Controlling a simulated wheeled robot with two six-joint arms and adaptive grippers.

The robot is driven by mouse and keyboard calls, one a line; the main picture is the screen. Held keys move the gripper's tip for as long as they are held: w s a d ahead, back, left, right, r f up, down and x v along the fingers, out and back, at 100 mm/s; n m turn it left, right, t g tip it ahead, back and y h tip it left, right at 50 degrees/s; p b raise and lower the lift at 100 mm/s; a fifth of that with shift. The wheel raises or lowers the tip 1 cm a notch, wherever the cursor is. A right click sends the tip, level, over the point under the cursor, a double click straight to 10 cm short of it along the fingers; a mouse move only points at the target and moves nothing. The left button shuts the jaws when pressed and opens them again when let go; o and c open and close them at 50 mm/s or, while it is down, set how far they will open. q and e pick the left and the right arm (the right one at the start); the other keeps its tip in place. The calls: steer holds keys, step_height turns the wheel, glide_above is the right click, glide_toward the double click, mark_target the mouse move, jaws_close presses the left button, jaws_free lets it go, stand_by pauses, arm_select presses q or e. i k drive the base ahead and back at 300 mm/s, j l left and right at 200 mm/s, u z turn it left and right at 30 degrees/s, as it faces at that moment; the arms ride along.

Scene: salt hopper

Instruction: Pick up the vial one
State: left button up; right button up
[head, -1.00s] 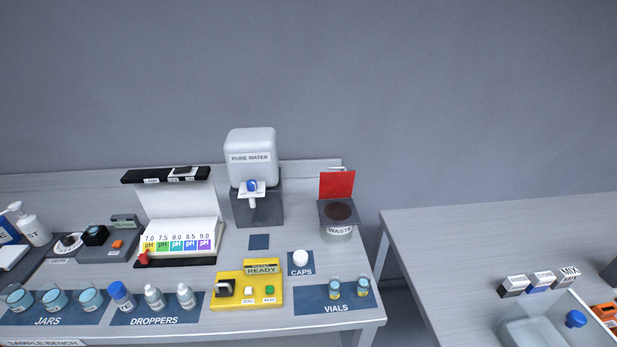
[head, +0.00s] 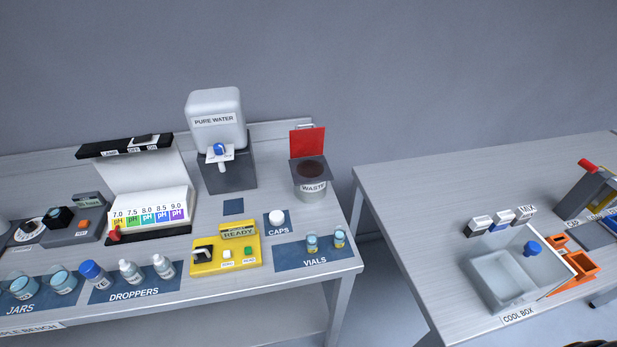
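Two small vials with light blue bands stand upright on the blue VIALS mat (head: 290,261) at the right end of the left bench. The left vial (head: 312,243) and the right vial (head: 339,238) stand close together. I cannot read which of them is marked one. A white cap (head: 276,218) sits on the CAPS mat behind them.
A yellow READY meter (head: 225,256) lies left of the vials, and a WASTE bin (head: 311,180) with a red lid stands behind. A gap separates this bench from the right table (head: 420,215), which holds an open cool box (head: 481,267) and orange holders (head: 575,268).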

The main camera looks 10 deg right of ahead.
mark_target(52, 211)
steer(key=u, duration=1.35)
steer(key=z, duration=1.75)
steer(key=u, duration=1.75)
steer(key=z, duration=0.15)
